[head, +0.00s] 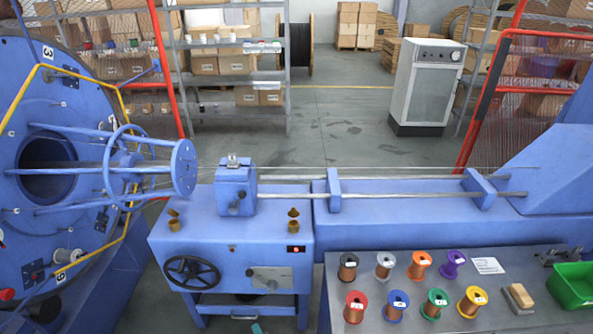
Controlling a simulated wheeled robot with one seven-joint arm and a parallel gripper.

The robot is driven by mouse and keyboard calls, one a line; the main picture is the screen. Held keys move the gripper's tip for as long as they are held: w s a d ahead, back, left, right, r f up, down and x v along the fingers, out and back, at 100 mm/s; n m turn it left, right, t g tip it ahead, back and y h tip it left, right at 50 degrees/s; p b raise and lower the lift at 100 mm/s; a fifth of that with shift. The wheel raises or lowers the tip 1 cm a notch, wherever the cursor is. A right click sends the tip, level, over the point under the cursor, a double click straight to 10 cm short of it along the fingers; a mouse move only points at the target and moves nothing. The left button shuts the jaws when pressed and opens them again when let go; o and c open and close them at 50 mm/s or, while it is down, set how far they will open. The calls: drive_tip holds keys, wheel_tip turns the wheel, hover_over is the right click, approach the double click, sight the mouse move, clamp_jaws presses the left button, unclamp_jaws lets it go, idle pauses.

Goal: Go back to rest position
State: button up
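My gripper and arm do not show in the head view. The blue strander machine fills the scene. Its large disc (60,200) is at the left, and a blue cage with a round plate (184,168) points right from it. A blue block (236,186) stands on the machine's middle cabinet (228,256). Thin strand and rods run from there to the right over a blue bed (405,200).
A grey table (440,315) at the lower right holds several coloured wire spools (397,305), a wooden block (518,297) and a green bin (574,285). A handwheel (192,271) is on the cabinet front. Red mesh guards (530,100) and shelves stand behind. Floor (340,130) is clear beyond the machine.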

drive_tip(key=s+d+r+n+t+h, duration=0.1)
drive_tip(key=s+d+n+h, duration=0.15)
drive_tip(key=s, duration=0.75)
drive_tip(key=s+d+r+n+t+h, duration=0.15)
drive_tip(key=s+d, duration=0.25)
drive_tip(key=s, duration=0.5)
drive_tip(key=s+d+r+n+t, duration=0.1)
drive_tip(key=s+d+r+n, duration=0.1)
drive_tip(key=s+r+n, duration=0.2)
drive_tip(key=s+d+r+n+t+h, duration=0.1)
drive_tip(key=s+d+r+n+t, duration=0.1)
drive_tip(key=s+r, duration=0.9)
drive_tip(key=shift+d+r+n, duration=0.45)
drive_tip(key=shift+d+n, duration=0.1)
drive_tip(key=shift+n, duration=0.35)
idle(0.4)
